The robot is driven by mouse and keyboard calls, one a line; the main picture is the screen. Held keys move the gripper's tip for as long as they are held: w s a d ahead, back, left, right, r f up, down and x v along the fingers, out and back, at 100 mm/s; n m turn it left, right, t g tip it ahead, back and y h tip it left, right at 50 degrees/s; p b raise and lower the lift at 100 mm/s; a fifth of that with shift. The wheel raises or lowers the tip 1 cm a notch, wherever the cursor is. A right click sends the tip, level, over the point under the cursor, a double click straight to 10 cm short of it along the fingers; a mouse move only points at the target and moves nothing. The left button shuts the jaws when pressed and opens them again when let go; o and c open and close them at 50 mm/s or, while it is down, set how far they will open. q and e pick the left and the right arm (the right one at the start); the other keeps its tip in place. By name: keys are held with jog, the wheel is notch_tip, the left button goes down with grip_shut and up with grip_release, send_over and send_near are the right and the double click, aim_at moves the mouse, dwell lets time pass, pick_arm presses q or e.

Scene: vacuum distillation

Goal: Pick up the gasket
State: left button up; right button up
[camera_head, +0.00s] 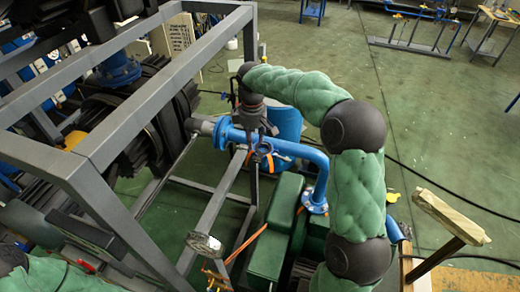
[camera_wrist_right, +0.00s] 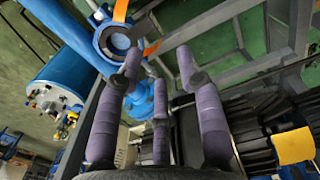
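Orange pieces, which look like tabs of the gasket (camera_wrist_right: 152,48), show at a round blue pipe flange (camera_wrist_right: 101,42) in the right wrist view. In the head view, orange also shows at the pipe joint just below my right gripper (camera_head: 259,138). Whether the gasket lies on the flange or between flanges I cannot tell. My right gripper has its purple-grey fingers spread, with nothing between them, in the wrist view (camera_wrist_right: 158,70). The flange is beyond and to the left of the fingertips there. Part of my left arm shows at the lower left of the head view; its gripper is out of view.
A grey metal frame (camera_head: 130,112) stands at the left, close to my right gripper. A blue pipe (camera_head: 318,160) curves down beside my right forearm. Green machine housings (camera_head: 270,250) lie below. A wooden-topped post (camera_head: 450,217) stands at the right. Open green floor lies behind.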

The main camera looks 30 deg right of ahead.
aim_at(256, 161)
notch_tip(256, 161, down, 4)
jog(key=shift+r, duration=0.15)
jog(key=f, duration=0.1)
jog(key=f+p, duration=0.1)
jog(key=f, duration=0.1)
jog(key=d+f, duration=0.1)
jog(key=shift+s+f+p, duration=0.2)
jog(key=shift+f+p, duration=0.1)
jog(key=shift+f, duration=0.05)
jog(key=shift+a+f, duration=0.1)
jog(key=shift+f, duration=0.1)
grip_shut()
